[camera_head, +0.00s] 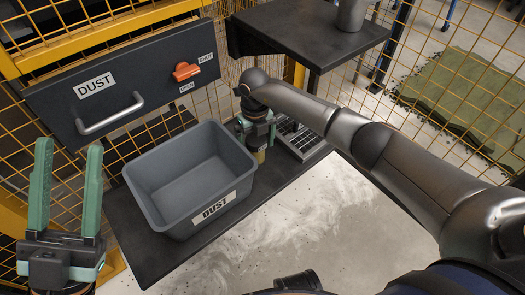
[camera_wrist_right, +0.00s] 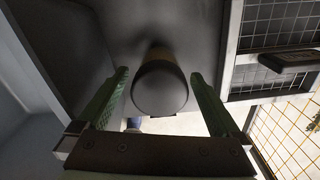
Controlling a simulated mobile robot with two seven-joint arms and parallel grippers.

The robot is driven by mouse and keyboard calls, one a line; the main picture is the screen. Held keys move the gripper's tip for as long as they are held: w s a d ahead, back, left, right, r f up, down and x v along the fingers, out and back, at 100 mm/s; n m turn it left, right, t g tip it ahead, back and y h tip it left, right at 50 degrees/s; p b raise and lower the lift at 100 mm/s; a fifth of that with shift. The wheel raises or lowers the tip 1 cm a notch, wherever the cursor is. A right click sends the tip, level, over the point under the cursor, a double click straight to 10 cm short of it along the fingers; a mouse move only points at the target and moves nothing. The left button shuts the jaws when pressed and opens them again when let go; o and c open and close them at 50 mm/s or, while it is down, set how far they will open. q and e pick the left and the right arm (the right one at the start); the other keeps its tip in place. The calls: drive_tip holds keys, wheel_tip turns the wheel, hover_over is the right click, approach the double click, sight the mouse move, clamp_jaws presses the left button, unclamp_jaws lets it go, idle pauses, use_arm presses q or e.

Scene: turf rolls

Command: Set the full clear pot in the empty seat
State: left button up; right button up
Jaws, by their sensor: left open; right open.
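A small pot (camera_wrist_right: 160,88) with a dark round top and a tan side stands between the fingers of my right gripper (camera_wrist_right: 160,74) in the right wrist view. The fingers are apart, one on each side of it, with a gap showing at both. In the head view my right gripper (camera_head: 257,135) points down beside the grey bin, and a bit of the yellowish pot (camera_head: 259,156) shows under it. I cannot tell whether the pot is clear or full. A grey tray with grid panels (camera_head: 303,142) lies to the right; it also shows in the right wrist view (camera_wrist_right: 275,25). My left gripper (camera_head: 69,150) is open and empty.
A grey bin (camera_head: 158,205) labelled DUST stands on the dark bench (camera_head: 275,185), left of my right gripper. Behind is a dark DUST drawer (camera_head: 130,95) with a handle and orange latch (camera_head: 186,71). A dark shelf (camera_head: 310,35) holds a metal cup (camera_head: 351,14). Yellow mesh surrounds the area.

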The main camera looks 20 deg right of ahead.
drive_tip(key=shift+f, duration=0.4)
drive_tip(key=shift+r, duration=0.1)
drive_tip(key=shift+c, duration=0.2)
clamp_jaws()
idle(0.3)
